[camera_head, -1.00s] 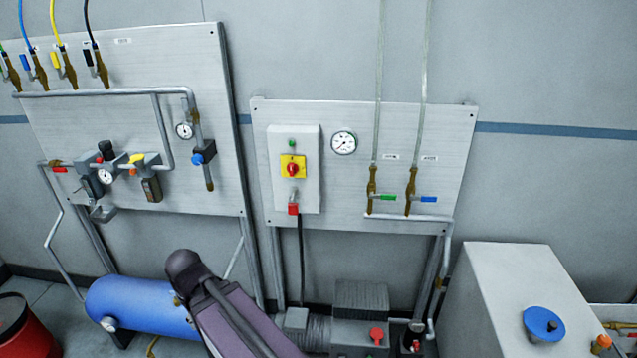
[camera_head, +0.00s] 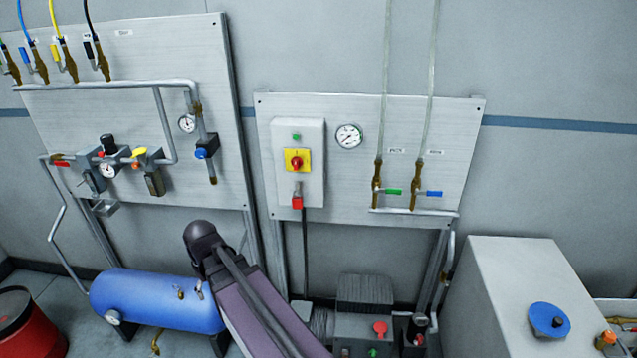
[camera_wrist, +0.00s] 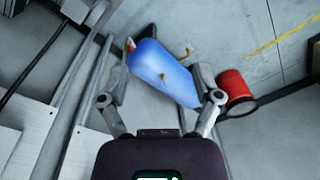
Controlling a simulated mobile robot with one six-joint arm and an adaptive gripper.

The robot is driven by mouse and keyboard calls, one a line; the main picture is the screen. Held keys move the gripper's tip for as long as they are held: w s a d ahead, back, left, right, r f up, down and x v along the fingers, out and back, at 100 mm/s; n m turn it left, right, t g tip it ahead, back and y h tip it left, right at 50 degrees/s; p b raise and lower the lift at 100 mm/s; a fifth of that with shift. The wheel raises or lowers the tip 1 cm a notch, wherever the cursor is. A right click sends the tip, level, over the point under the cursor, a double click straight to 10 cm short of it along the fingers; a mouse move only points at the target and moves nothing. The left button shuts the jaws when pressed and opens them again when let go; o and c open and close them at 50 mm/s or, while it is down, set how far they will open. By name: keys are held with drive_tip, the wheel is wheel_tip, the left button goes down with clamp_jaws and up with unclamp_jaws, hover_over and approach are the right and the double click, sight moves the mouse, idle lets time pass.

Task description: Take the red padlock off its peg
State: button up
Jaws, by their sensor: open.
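The blue tank lies beyond the fingers in that view. In the head view my arm rises from the bottom, left of and below the padlock, and the fingers cannot be made out. The padlock is not seen in the wrist view.
The blue tank (camera_head: 160,300) lies on the floor at left, with a red bin (camera_head: 30,330) beside it. A pump (camera_head: 365,320) stands below the right panel (camera_head: 350,205). A grey cabinet (camera_head: 490,290) stands at right. Pipes and valves cover the left panel (camera_head: 215,100).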

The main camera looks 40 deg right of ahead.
drive_tip(key=w+d+r+t+y+p, duration=0.1)
drive_tip(key=w+d+r, duration=0.15)
drive_tip(key=d, duration=0.25)
drive_tip(key=w+d+r+t+p, duration=0.1)
drive_tip(key=w+d, duration=0.2)
drive_tip(key=d, duration=0.2)
drive_tip(key=n+t+p, duration=0.1)
drive_tip(key=t+p, duration=0.4)
drive_tip(key=t, duration=0.2)
approach(295, 193)
drive_tip(key=v, duration=0.3)
drive_tip(key=shift+a+r+h, duration=0.2)
drive_tip(key=shift+r+h, duration=0.1)
drive_tip(key=shift+w+f, duration=0.1)
drive_tip(key=b+x, duration=0.8)
drive_tip(key=x, duration=0.3)
drive_tip(key=shift+f+b, duration=0.2)
drive_tip(key=shift+b, duration=0.15)
drive_tip(key=shift+b+x, duration=0.7)
drive_tip(key=shift+x, duration=0.25)
drive_tip(key=shift+a, duration=0.1)
